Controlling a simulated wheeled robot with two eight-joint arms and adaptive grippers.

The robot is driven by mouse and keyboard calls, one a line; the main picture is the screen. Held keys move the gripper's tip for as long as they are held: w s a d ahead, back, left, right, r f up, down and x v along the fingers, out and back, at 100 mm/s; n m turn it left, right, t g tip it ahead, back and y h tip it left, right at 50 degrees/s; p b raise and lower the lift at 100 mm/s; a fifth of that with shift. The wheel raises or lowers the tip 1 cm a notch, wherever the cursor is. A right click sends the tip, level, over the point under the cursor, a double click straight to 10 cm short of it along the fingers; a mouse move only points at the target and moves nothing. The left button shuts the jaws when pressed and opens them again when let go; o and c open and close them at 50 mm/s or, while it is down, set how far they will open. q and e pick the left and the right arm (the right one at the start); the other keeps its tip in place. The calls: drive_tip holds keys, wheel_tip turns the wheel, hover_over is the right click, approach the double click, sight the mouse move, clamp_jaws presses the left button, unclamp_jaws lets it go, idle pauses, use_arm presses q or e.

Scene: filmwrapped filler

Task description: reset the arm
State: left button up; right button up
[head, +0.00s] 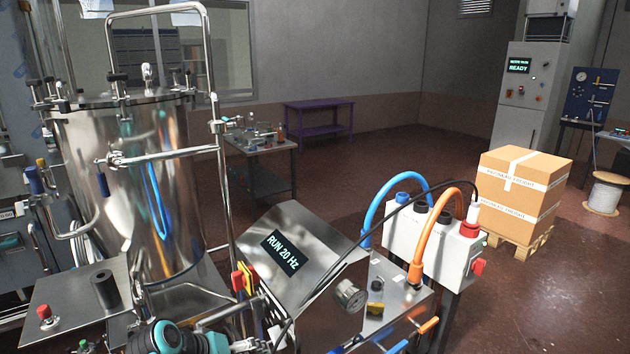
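Neither of my grippers can be made out in the head view. A black and teal rounded part (165,338) shows at the bottom edge, left of centre, cut off by the frame. I cannot tell whether it belongs to one of my arms or to the machine. No fingertips show beside it, and whatever lies below the frame is hidden.
A steel tank (130,190) with pipes fills the left. A sloped panel (297,256) reads "RUN 20 Hz". A white box (408,236) with blue and orange hoses stands right of it. Cartons (520,195) sit on a pallet. Red-brown floor lies open at right.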

use_arm(q)
drive_tip(key=s+a+f+m+t+y, duration=0.1)
drive_tip(key=s+a+m+y, duration=0.1)
drive_tip(key=s, duration=1.1)
drive_tip(key=m+y, duration=0.1)
drive_tip(key=y, duration=0.1)
drive_tip(key=shift+s+f+m+y, duration=0.4)
